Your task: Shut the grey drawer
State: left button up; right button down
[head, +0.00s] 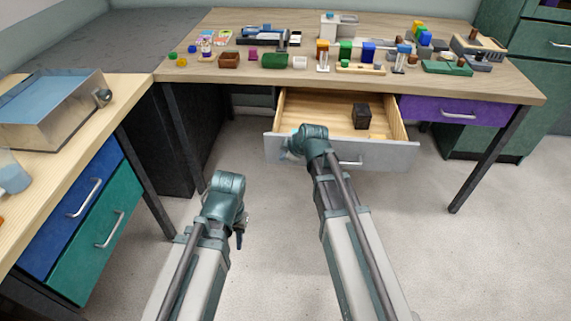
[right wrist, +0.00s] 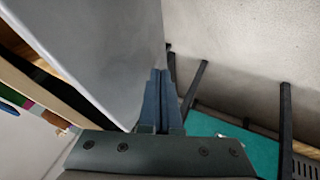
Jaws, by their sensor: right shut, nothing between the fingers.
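The grey drawer (head: 393,155) stands pulled out below the wooden table in the head view. Its inside shows, with a small dark box (head: 361,116) in it. My right gripper (head: 288,150) is at the left part of the drawer front, partly hidden by my own wrist. In the right wrist view its fingers (right wrist: 159,105) are shut and empty, beside the large grey drawer front (right wrist: 105,45). I cannot tell whether they touch it. The drawer's handle (head: 350,162) is partly covered by my right arm. My left gripper (head: 239,239) is low over the floor, away from the drawer; its fingers are mostly hidden.
The table (head: 200,72) above carries several small blocks and items. A closed purple drawer (head: 457,110) is right of the grey one. A side desk with blue (head: 75,195) and teal (head: 100,235) drawers stands at left. The floor (head: 480,250) at right is clear.

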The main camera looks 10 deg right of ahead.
jog(key=shift+w+d, duration=0.1)
jog(key=shift+w, duration=0.2)
send_over(292, 118)
dwell(0.6)
dwell(0.4)
